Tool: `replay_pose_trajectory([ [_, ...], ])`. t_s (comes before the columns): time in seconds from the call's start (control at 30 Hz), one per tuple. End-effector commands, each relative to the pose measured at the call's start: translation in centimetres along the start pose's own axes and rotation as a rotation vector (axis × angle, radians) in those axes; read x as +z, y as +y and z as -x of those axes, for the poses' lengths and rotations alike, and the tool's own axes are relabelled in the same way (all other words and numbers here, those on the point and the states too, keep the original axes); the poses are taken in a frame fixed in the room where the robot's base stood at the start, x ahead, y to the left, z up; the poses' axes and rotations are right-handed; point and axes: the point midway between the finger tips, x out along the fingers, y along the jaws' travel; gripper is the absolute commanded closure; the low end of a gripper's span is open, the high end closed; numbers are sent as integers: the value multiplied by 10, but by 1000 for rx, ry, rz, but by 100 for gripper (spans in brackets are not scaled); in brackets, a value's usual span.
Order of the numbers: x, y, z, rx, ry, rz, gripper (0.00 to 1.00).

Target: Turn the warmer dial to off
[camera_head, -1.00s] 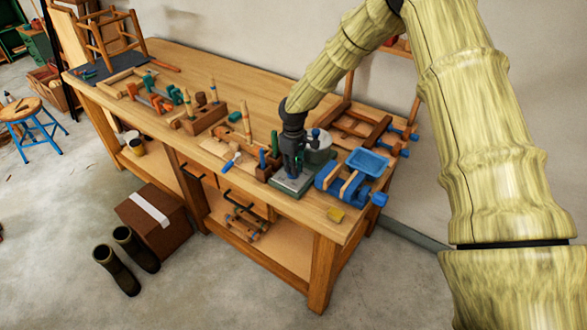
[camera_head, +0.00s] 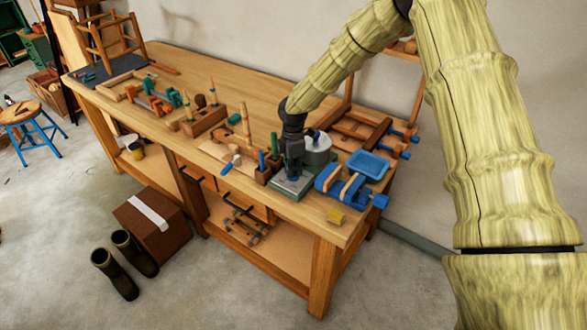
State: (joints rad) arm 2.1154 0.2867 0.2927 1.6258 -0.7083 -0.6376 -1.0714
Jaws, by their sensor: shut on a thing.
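The warmer (camera_head: 290,188) is a small grey-green unit near the front edge of the workbench, with a round grey pot (camera_head: 317,148) at its back. My gripper (camera_head: 293,176) points down over the front part of the warmer. It is shut on the dial (camera_head: 294,179), of which only a small blue bit shows under the fingers. The dial's marks and its setting are too small and too hidden to read.
A blue vise (camera_head: 345,188) stands close on the right, with a blue tray (camera_head: 368,165) behind it. A wooden block with upright tools (camera_head: 265,168) stands close on the left.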

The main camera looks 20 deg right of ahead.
Motion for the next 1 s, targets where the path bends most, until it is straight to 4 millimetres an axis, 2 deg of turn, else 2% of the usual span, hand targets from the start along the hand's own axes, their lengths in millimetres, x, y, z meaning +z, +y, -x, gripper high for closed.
replay_pose_trajectory([
  [0.5, -3, -3, -3, -4, 4, 453, 100],
  [0.7, -3, -3, -4, -5, 4, 571, 100],
  [1.0, -3, -4, -4, -6, 5, 655, 100],
])
